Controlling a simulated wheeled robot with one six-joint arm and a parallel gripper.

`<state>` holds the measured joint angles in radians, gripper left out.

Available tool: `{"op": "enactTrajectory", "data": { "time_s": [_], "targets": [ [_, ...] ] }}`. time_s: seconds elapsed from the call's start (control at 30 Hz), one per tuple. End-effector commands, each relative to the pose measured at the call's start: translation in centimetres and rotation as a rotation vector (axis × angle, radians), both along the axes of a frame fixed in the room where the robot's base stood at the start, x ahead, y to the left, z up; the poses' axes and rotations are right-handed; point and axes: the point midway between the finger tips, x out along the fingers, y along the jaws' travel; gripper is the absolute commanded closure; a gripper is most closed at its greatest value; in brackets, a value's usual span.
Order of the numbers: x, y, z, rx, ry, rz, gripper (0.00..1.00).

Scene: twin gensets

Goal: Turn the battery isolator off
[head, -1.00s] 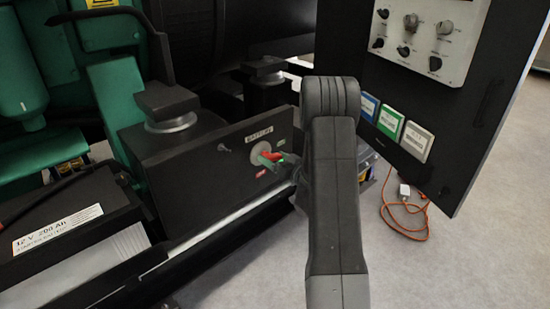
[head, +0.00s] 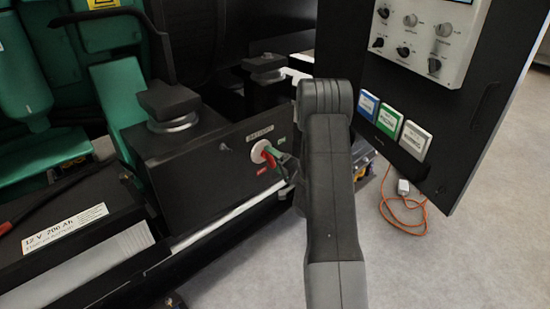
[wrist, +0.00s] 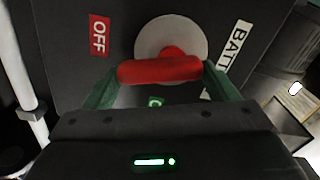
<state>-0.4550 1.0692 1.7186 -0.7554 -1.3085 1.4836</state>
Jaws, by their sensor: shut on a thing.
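The battery isolator is a red handle (head: 270,158) on a round white disc (head: 259,148), set on a dark panel. In the wrist view the red handle (wrist: 160,70) lies across the picture in front of the white disc (wrist: 150,38). My gripper (wrist: 160,76) is shut on the handle, with a green finger at each end of it. A red OFF label (wrist: 99,36) is left of the handle there. A green label (wrist: 155,101) is partly hidden below it. In the head view the OFF label (head: 264,169) is below the disc and the green label (head: 281,139) right of it.
A battery (head: 65,245) marked 12 V stands at the lower left. A dark control panel (head: 440,110) with knobs and coloured tags stands right of my arm. An orange cable (head: 412,213) lies on the floor. Open floor (head: 460,260) is at the lower right.

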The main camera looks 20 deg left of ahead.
Motion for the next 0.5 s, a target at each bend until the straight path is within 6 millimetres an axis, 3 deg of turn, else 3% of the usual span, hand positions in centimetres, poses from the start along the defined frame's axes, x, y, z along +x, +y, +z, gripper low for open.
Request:
{"op": "enactTrajectory", "data": {
  "time_s": [0.5],
  "targets": [
    [-0.38,0.07,-0.33,0.113,0.281,-0.002,0.43]
  ]
}}
